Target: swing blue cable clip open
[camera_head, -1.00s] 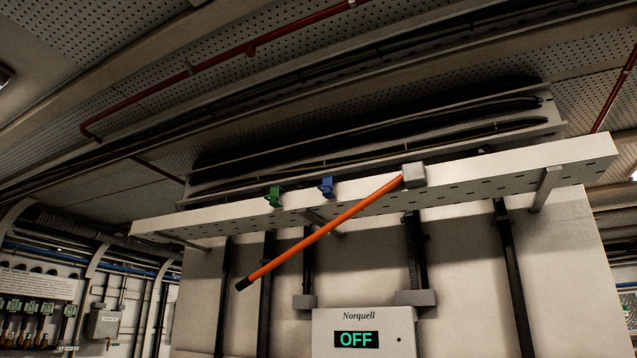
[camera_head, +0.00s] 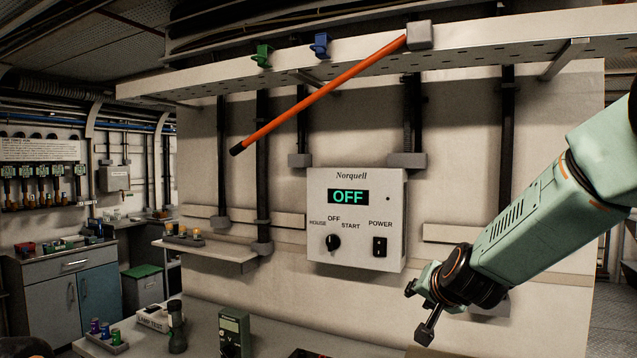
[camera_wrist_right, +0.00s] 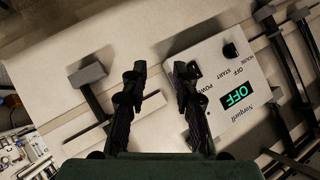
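The blue cable clip (camera_head: 320,45) sits on the front edge of the perforated cable tray (camera_head: 480,47), high in the head view. A green clip (camera_head: 262,56) is on the same edge to its left. My right gripper (camera_head: 416,311) is at the lower right, well below and to the right of the blue clip, touching nothing. Its two fingers are apart and empty, and the wrist view shows the gap between them (camera_wrist_right: 158,72). The blue clip does not show in the wrist view. My left gripper is not in view.
An orange rod (camera_head: 320,95) hangs slanting from a grey block (camera_head: 419,35) on the tray, right of the clips. A Norquell control box (camera_head: 357,222) reading OFF is on the wall below. A bench (camera_head: 205,325) with small items stands lower left.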

